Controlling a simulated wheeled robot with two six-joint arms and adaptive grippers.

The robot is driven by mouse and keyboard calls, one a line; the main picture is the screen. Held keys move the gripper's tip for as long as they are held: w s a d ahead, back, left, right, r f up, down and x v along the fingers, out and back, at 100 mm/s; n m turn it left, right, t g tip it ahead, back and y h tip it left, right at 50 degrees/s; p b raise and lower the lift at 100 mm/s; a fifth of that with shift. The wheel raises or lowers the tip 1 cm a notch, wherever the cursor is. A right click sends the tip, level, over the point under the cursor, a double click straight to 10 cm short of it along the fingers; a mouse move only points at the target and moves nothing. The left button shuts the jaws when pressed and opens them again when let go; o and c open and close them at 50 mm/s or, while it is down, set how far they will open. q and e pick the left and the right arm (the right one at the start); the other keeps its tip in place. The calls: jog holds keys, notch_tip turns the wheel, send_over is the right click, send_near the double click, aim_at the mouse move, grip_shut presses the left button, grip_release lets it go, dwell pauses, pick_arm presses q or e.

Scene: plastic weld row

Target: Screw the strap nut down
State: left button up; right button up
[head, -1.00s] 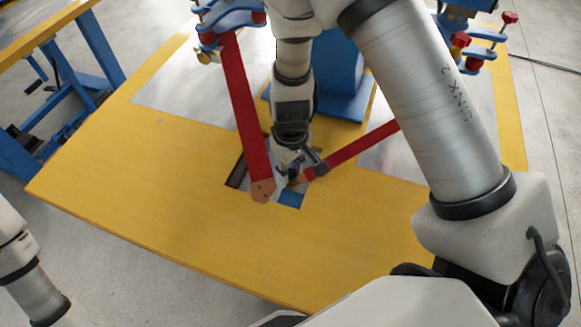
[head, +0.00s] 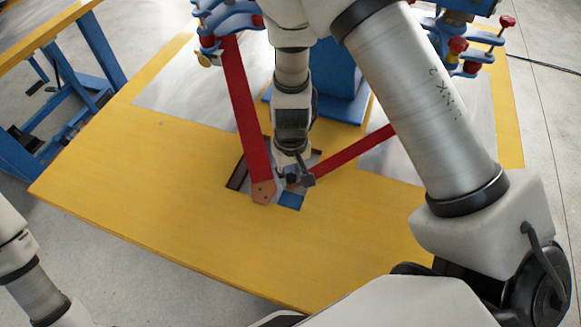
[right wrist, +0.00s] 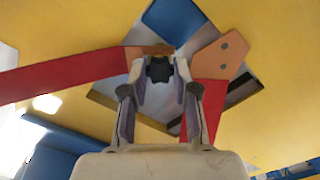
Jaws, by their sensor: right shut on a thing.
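The strap nut (right wrist: 159,70) is a dark, lobed knob in the right wrist view. My right gripper (right wrist: 160,72) is shut on it, with one finger on each side. In the head view my right gripper (head: 293,180) points down over the recess, and the nut cannot be made out there. One red strap (right wrist: 70,76) comes in from the left, and its copper end (right wrist: 149,50) lies by the nut. A second red strap (head: 247,115) ends in a copper plate (head: 263,192) with two holes, beside the gripper. My left gripper is out of view.
The yellow table (head: 130,190) has a recess with a blue block (head: 290,200) in it. A blue post (head: 345,85) and blue clamps with red knobs (head: 462,45) stand behind. The front of the table is clear.

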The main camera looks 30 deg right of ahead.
jog(key=m+p, duration=0.1)
jog(key=m, duration=0.3)
jog(key=m+p, duration=0.2)
jog(key=m, duration=0.2)
jog(key=m+p, duration=0.1)
jog(key=m, duration=0.3)
jog(key=shift+r+m+p, duration=0.25)
jog(key=shift+m+p, duration=0.15)
jog(key=m, duration=0.3)
jog(key=shift+f, duration=0.3)
jog(key=o, duration=0.8)
